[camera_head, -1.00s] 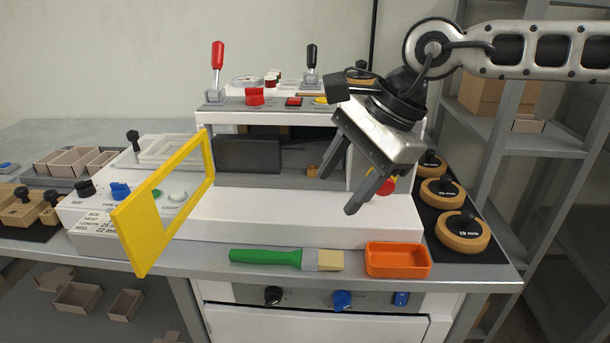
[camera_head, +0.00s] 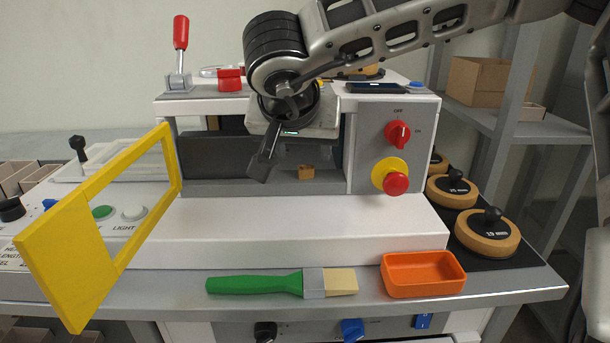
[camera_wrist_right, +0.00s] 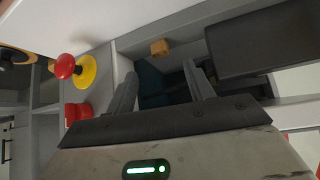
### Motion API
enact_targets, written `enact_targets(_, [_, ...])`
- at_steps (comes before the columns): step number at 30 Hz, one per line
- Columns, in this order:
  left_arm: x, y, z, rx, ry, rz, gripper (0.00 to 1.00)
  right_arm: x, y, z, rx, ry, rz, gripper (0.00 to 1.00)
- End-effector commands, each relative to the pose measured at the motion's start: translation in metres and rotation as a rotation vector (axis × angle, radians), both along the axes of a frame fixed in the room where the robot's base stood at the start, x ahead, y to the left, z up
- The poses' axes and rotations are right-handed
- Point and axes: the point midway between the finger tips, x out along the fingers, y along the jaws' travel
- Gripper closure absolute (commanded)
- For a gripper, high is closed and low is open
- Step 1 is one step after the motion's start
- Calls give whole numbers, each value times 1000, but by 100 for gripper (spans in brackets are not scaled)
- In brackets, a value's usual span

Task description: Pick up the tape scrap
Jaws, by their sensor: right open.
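A small tan-brown piece, which looks like the tape scrap (camera_head: 306,172), lies on the floor of the white machine's front opening, right of its middle. In the right wrist view the scrap (camera_wrist_right: 160,47) shows beyond the fingertips, roughly midway between them. My right gripper (camera_head: 268,160) is at the mouth of the opening, pointing down and in, left of the scrap in the head view. Its fingers (camera_wrist_right: 160,74) are apart with nothing between them, and they do not appear to touch the scrap. The arm partly hides the gripper in the head view. My left gripper is not in view.
A dark block (camera_head: 215,158) fills the opening's left part. The red emergency knob (camera_head: 392,180) sticks out at right. A yellow frame (camera_head: 95,240) stands at left front. A green-handled brush (camera_head: 260,284) and an orange tray (camera_head: 424,274) lie along the front edge.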

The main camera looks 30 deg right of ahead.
Motion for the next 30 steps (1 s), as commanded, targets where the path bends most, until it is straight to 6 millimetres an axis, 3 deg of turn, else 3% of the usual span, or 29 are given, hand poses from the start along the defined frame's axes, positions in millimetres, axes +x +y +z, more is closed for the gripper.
enact_targets(15, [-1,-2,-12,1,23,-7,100,27,-22,-45,1,3,-2,47])
enact_targets(24, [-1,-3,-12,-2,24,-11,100,29,-24,-47,0,0,0,47])
enact_targets(29, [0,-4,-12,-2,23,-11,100,29,-24,-47,0,0,0,91])
enact_targets(30, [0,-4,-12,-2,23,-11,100,29,-24,-47,0,0,0,95])
